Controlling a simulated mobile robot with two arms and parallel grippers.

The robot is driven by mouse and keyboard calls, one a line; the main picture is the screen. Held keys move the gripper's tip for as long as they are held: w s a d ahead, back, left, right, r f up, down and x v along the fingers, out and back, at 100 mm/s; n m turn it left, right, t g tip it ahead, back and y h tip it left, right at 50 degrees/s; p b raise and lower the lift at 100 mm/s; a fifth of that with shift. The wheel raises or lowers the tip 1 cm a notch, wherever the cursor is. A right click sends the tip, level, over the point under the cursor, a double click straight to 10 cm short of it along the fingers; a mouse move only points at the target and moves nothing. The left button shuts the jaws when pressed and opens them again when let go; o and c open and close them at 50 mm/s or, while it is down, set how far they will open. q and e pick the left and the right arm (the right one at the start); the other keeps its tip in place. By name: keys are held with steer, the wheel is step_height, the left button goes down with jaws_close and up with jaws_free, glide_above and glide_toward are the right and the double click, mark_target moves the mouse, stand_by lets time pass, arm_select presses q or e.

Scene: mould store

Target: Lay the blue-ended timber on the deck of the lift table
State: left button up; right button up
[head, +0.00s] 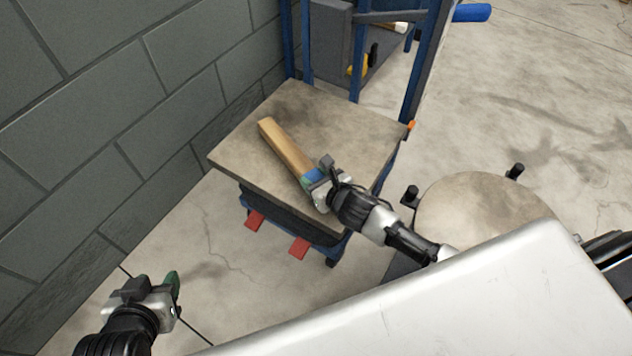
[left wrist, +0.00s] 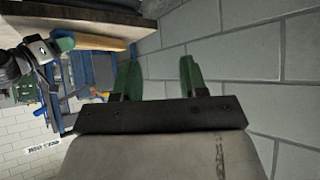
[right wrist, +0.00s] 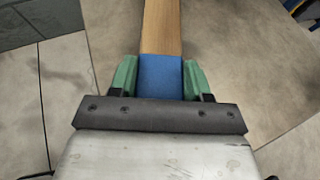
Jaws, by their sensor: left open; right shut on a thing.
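The timber (head: 283,147) is a plain wooden bar with a blue end; the blue end (right wrist: 160,76) shows between green fingers in the right wrist view. My right gripper (head: 311,180) is shut on that blue end. The timber lies over the deck of the lift table (head: 330,107), its far end toward the back left. I cannot tell for sure whether it touches the deck. The timber also shows in the left wrist view (left wrist: 98,44). My left gripper (head: 172,290) is open and empty, low at the front left; its green fingers (left wrist: 158,80) are apart.
A grey block wall (head: 130,90) runs along the left. Blue posts (head: 420,70) stand behind the lift table, and red pedals (head: 299,248) are under its front. A round-topped stand (head: 480,208) is to the right. Open concrete floor lies beyond it.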

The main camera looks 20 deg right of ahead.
arm_select(q)
steer(key=shift+w+d+r+t, duration=0.15)
steer(key=shift+w+r+t, duration=0.2)
steer(key=shift+w+t, duration=0.05)
arm_select(e)
steer(key=shift+f, duration=0.25)
steer(key=o, duration=1.1)
steer(key=shift+f, duration=0.1)
arm_select(q)
steer(key=shift+w+r, duration=0.1)
